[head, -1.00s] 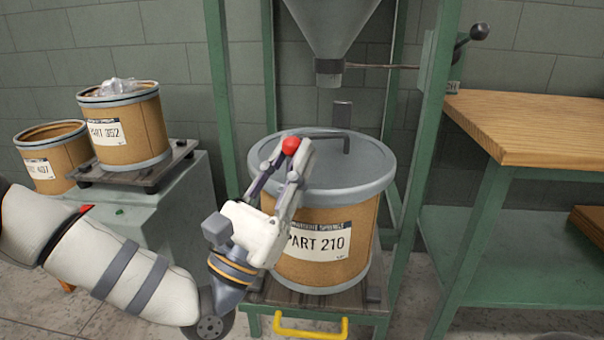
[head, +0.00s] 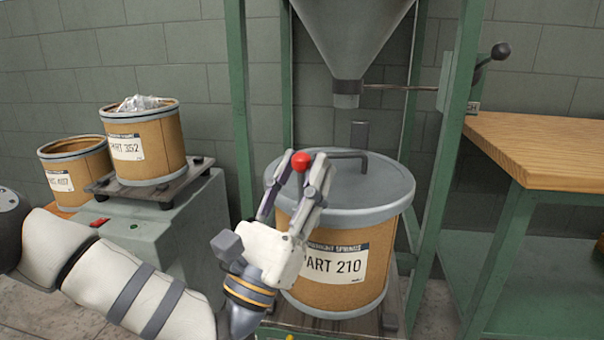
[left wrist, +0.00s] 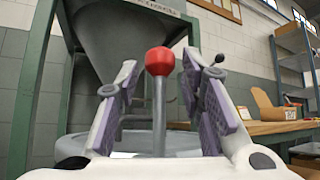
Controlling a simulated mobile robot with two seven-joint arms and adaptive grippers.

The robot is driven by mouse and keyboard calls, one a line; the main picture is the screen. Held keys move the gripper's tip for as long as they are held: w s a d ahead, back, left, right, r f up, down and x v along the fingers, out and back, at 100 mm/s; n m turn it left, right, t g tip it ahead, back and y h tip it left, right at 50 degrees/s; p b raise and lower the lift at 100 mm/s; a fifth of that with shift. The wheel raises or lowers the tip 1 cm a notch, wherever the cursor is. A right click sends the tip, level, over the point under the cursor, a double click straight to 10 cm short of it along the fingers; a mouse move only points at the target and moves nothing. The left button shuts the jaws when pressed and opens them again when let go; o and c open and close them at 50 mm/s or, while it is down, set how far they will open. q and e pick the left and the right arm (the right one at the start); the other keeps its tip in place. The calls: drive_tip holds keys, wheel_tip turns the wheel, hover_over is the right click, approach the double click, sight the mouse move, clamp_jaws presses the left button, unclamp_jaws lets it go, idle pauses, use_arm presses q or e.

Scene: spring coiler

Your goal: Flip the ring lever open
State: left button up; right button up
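The drum labelled PART 210 (head: 333,266) stands below the funnel with a grey lid (head: 372,185) on top. The ring lever shows as a red ball knob (head: 301,161) at the front left of the lid's rim. In the left wrist view the red knob (left wrist: 160,61) tops a thin upright grey rod (left wrist: 159,115). My left gripper (head: 305,165) is open, one finger on each side of the knob and rod. In the left wrist view its fingers (left wrist: 160,80) stand apart from the rod with gaps on both sides. The lever's base is hidden. My right gripper is out of view.
The funnel (head: 350,45) hangs over the lid between green posts (head: 240,110). A bent grey pipe (head: 360,140) rises from the lid behind the knob. A wooden bench (head: 545,150) stands right. Two more drums (head: 147,150) (head: 75,172) stand left.

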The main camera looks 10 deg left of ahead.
use_arm(q)
drive_tip(key=v, duration=1.2)
